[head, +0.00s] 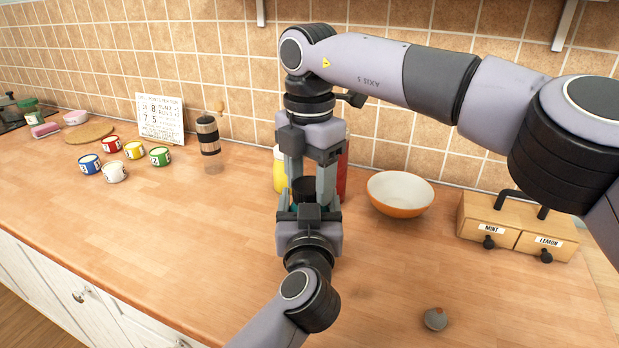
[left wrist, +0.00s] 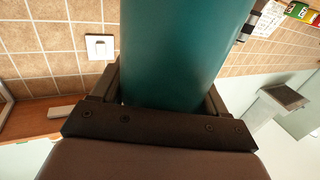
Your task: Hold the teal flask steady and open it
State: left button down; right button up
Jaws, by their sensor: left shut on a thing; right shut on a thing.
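The teal flask (left wrist: 183,50) fills the upper middle of the left wrist view, its smooth body between the two fingers of my left gripper (left wrist: 160,98). In the head view only a sliver of teal shows, because the grippers cover the flask. Its dark cap (head: 304,189) shows between the fingers of my right gripper (head: 308,193), which points down from above and is shut on it. My left gripper (head: 310,205) reaches in from the front, below the right one, and is shut on the flask body. The flask's base is hidden.
A yellow bottle (head: 280,172) and a red bottle (head: 343,175) stand close behind the grippers. An orange-and-white bowl (head: 400,194) and a wooden drawer box (head: 517,228) are right. A small grey round object (head: 436,319) lies front right. The left counter front is clear.

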jog(key=n, duration=1.3)
jog(key=shift+r, duration=0.1)
jog(key=n, duration=3.2)
jog(key=shift+n, duration=0.3)
jog(key=n, duration=0.5)
